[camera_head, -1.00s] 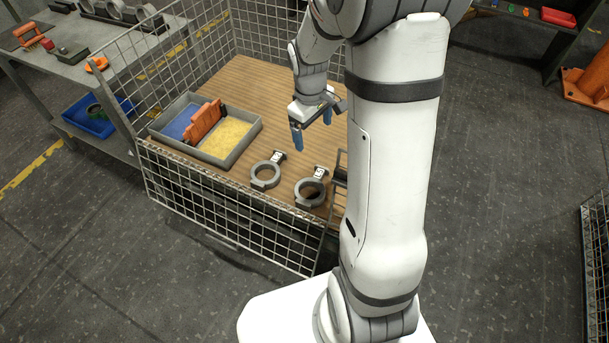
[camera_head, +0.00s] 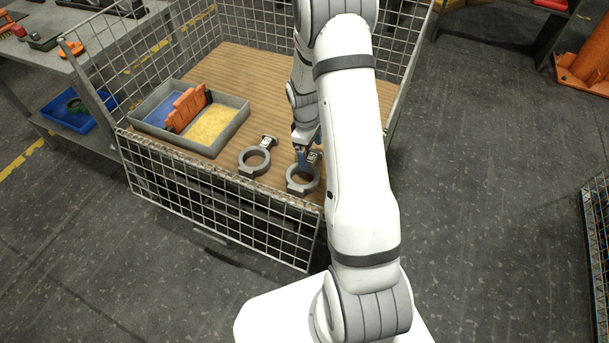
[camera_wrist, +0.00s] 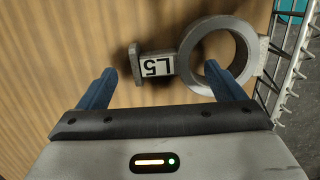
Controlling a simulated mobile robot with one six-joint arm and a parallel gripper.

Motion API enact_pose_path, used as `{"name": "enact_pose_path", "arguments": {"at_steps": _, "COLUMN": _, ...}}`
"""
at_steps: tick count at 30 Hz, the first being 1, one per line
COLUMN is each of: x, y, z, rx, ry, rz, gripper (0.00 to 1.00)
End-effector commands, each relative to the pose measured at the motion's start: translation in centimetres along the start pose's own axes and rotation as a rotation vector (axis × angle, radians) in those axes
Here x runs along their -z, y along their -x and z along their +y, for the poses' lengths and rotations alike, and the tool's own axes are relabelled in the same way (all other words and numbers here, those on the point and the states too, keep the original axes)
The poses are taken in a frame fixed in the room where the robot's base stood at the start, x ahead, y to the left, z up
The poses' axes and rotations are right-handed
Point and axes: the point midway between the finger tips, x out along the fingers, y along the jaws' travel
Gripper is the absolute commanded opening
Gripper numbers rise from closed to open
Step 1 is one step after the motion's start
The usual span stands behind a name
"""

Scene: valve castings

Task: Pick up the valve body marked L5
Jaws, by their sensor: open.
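The valve body marked L5 (camera_wrist: 157,66) is a grey ring with a short flanged neck carrying a white label. The label appears upside down in the wrist view. In the head view this valve body (camera_head: 290,181) lies on the wooden deck, the right-hand one of two. My gripper (camera_wrist: 163,82) is open, with two blue fingers. The neck lies ahead of the gap between them, and the right finger overlaps the ring's lower edge in the picture. In the head view my gripper (camera_head: 304,158) is at the neck end of this valve body; contact cannot be told.
A second valve body (camera_head: 243,168) lies to the left. A grey tray (camera_head: 238,126) with blue and yellow sections and an orange divider stands further left. Wire mesh walls (camera_wrist: 287,75) rise close beside the ring. The deck behind is clear.

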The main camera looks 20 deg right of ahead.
Motion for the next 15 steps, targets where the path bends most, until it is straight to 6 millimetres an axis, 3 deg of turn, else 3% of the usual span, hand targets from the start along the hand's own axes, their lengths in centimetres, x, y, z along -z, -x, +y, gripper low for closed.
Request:
{"name": "enact_pose_path", "arguments": {"at_steps": 1, "x": 0.2, "y": -1.3, "z": -0.1, "rx": 0.002, "ry": 0.001, "rz": -0.002, "gripper": 0.89}}
{"name": "enact_pose_path", "arguments": {"at_steps": 6, "x": 0.2, "y": -3.5, "z": -0.1, "rx": 0.002, "ry": 0.002, "rz": -0.002, "gripper": 0.89}}
{"name": "enact_pose_path", "arguments": {"at_steps": 13, "x": 0.2, "y": -3.5, "z": -0.1, "rx": 0.001, "ry": 0.001, "rz": -0.001, "gripper": 0.89}}
{"name": "enact_pose_path", "arguments": {"at_steps": 15, "x": 0.2, "y": -3.5, "z": -0.1, "rx": 0.001, "ry": 0.001, "rz": -0.001, "gripper": 0.84}}
